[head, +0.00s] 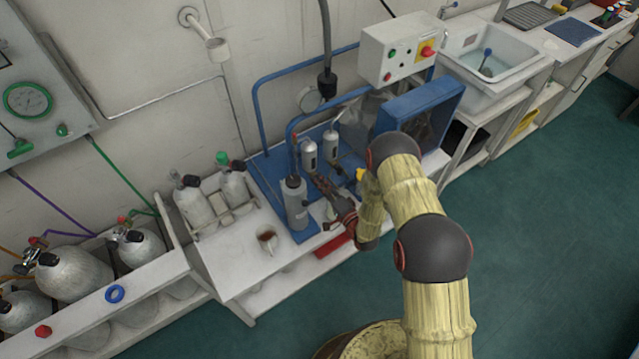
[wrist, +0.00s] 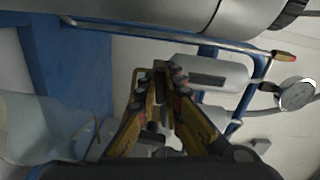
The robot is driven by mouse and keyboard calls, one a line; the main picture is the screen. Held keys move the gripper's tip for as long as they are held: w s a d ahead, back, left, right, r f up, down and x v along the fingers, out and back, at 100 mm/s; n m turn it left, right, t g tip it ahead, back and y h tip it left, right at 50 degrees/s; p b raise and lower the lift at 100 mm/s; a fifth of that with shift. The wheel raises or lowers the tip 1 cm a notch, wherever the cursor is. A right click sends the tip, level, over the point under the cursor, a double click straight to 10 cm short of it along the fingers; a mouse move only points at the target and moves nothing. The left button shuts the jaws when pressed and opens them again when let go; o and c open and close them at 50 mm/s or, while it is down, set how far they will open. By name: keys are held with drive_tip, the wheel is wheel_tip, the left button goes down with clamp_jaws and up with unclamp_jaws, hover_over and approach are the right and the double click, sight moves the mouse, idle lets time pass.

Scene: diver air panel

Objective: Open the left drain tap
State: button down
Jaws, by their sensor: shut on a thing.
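The blue compressor frame (head: 268,185) carries two small silver filter cylinders, a left one (head: 309,155) and a right one (head: 330,145). My gripper (head: 322,184) reaches in low, just below the left cylinder. In the wrist view my gripper (wrist: 160,78) has its fingertips close together at the end of a pale cylinder (wrist: 215,74). They are shut on a small dark part there, which looks like the left drain tap (wrist: 159,66). The fingers hide most of it, so its handle angle cannot be told.
A taller grey cylinder (head: 294,202) stands close to the left of my gripper. A mug (head: 267,241) sits on the white bench. A red tray (head: 334,244) lies below the frame. A control box (head: 398,47) hangs above, and a blue guard (head: 425,108) stands at right.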

drive_tip(key=n+b, duration=0.3)
drive_tip(key=n, duration=0.4)
drive_tip(key=shift+f, duration=0.15)
drive_tip(key=n+b, duration=0.2)
drive_tip(key=n, duration=0.4)
drive_tip(key=shift+n+b, duration=0.35)
drive_tip(key=shift+n, duration=0.05)
drive_tip(key=shift+s, duration=0.1)
drive_tip(key=c, duration=1.9)
unclamp_jaws()
drive_tip(key=v, duration=1.2)
